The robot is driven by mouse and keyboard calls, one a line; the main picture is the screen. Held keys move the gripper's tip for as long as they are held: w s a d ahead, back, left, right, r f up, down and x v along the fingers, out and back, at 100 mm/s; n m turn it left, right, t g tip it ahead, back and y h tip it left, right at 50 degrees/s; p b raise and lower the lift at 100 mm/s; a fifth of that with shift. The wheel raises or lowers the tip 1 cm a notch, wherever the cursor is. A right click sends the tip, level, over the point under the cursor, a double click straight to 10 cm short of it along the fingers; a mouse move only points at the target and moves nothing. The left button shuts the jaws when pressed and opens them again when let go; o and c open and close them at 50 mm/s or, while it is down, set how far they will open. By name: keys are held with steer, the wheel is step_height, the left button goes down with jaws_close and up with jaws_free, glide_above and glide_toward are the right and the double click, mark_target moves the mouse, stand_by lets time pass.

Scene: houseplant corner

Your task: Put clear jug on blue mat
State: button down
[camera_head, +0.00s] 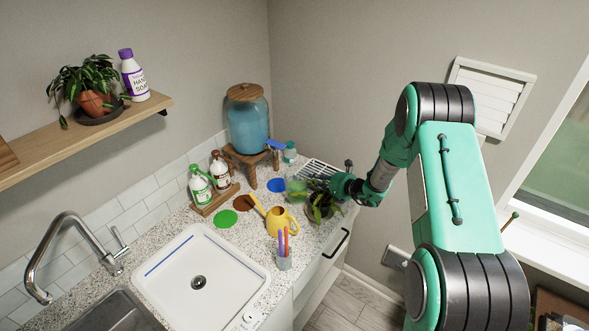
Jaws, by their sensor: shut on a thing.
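The blue mat (276,185) is a small round disc lying on the speckled counter, left of my gripper. The clear jug (297,188) appears as a small see-through, greenish vessel just right of the blue mat. My gripper (318,187) reaches in from the right and is shut on the jug's right side. The fingertips are small and partly hidden by leaves, so the exact grip is unclear. I cannot tell whether the jug touches the counter.
A potted plant (322,208) stands in front of my gripper. Brown (244,203) and green mats (226,218) lie left. A dispenser (248,125) on a wooden stand is behind.

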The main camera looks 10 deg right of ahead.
mark_target(300, 169)
steer(key=w+a, duration=0.1)
steer(key=w, duration=0.1)
steer(key=w+a, duration=0.2)
steer(key=w, duration=0.1)
steer(key=w+a, duration=0.2)
steer(key=shift+w+f, duration=0.2)
steer(key=shift+w, duration=0.1)
steer(key=shift+a, duration=0.1)
steer(key=w+a, duration=0.2)
steer(key=w, duration=0.1)
steer(key=shift+w+f, duration=0.15)
steer(key=shift+f, duration=0.4)
steer(key=shift+f+b, duration=0.1)
steer(key=shift+b, duration=0.2)
steer(key=c, duration=1.7)
jaws_free()
